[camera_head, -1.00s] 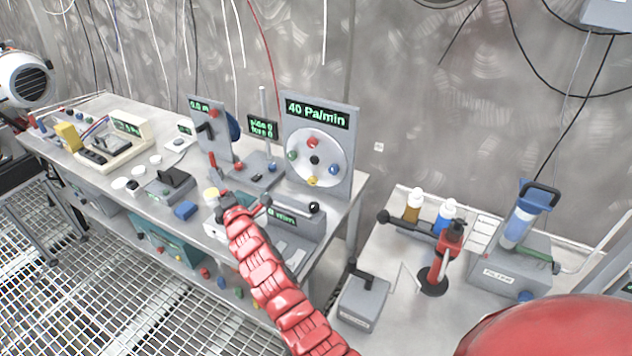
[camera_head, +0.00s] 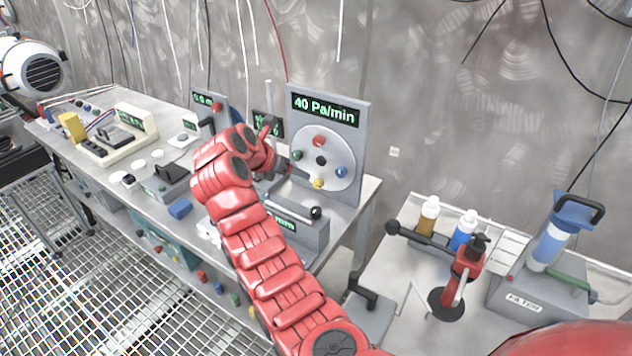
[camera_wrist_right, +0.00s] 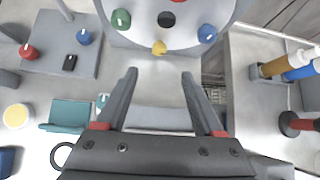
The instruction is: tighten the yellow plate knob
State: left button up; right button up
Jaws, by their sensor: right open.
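The yellow knob (camera_head: 318,184) is at the bottom of a round white plate (camera_head: 335,153) on an upright grey panel. Red, green and blue knobs and a black centre hub are on the same plate. In the right wrist view the yellow knob (camera_wrist_right: 159,48) is ahead of the fingertips, roughly midway between them and apart from them. My right gripper (camera_wrist_right: 160,74) is open and empty, facing the plate. In the head view its red arm reaches over the bench, with the gripper just left of the plate, partly hidden by the wrist. My left gripper is not in view.
The panel display (camera_head: 325,109) reads 40 Pa/min. A grey box with a black ball-ended lever (camera_head: 316,212) stands below the plate. A second table at right holds bottles and a filter unit (camera_head: 548,245).

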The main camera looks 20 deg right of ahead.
aim_at(316, 181)
jog(key=x, duration=1.3)
jog(key=shift+w+d+f, duration=0.15)
jog(key=shift+w+f, duration=0.05)
jog(key=shift+f, duration=0.05)
grip_shut()
